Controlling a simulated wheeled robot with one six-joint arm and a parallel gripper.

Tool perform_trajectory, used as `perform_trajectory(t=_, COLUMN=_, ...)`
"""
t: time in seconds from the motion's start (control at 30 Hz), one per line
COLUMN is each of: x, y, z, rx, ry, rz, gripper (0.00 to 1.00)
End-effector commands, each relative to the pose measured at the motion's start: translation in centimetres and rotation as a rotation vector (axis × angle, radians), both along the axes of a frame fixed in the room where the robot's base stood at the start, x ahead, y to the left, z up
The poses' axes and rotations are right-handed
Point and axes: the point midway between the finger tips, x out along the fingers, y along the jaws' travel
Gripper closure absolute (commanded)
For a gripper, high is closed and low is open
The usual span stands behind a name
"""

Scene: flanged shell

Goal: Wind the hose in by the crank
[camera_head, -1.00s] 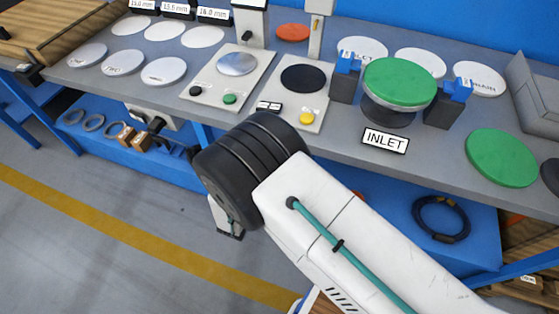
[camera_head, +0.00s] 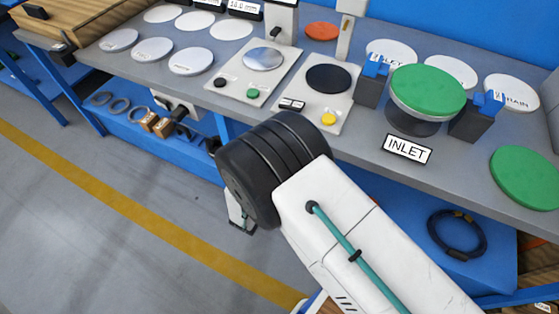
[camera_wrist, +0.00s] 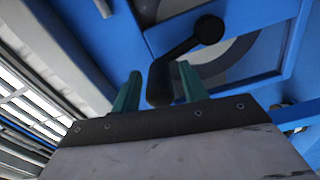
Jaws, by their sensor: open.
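The black crank (camera_wrist: 178,50) shows in the wrist view, with a round boss at its upper right and its other end bent down toward me. My gripper (camera_wrist: 159,70) is open, with one teal finger on each side of that lower end in the picture. I cannot tell whether either finger touches it. Behind the crank is a grey disc-like part (camera_wrist: 225,62) in a blue frame, cut off by the picture edge; it may be the reel. In the head view my own arm hides most of the gripper and no crank can be made out. No hose is clearly visible.
The grey bench top (camera_head: 365,168) carries discs, two small stations, a green-topped pot (camera_head: 428,90) and an INLET sign (camera_head: 407,149). The blue lower shelf (camera_head: 400,225) holds a dark coiled ring (camera_head: 457,252). The floor (camera_head: 120,215) at left is clear.

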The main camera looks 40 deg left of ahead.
Motion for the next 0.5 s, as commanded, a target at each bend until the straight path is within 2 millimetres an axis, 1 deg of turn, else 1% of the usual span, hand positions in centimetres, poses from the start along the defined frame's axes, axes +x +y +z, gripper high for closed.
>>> perform_trajectory(t=0.17, x=-2.4, y=-0.5, z=0.0, rx=-0.001, ry=0.001, rz=0.004, gripper=0.56)
perform_trajectory(t=0.3, x=-4.8, y=-1.1, z=0.0, rx=-0.001, ry=-0.001, rz=0.004, gripper=0.56)
perform_trajectory(t=0.4, x=-6.2, y=-1.5, z=0.0, rx=0.0, ry=-0.001, rz=0.004, gripper=0.56)
perform_trajectory(t=0.5, x=-7.0, y=-1.7, z=0.0, rx=0.001, ry=0.0, rz=0.002, gripper=0.56)
